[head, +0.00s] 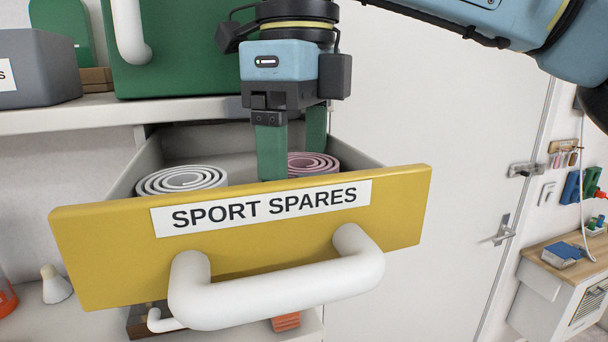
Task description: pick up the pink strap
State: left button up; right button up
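The pink strap (318,166) is a coiled roll in the pulled-out drawer in the head view, just behind the drawer's yellow front. My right gripper (293,160), whose arm comes in from the upper right, points down into the drawer at the strap. Its two green fingers are apart. The nearer finger is at the strap's left side and overlaps its left edge. The other finger reaches down at the strap's far side, its tip hidden. I cannot tell whether either finger touches the strap. My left gripper is not in view.
The drawer's yellow front (240,235) reads "SPORT SPARES" and has a thick white handle (290,295). A grey-white coiled strap (182,180) lies left in the drawer. A shelf (60,116) above holds a green case (180,60) and a grey bin (35,68). A white door (450,160) stands behind.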

jog(key=c, duration=0.7)
jog(key=shift+c, duration=0.2)
jog(key=shift+r, duration=0.1)
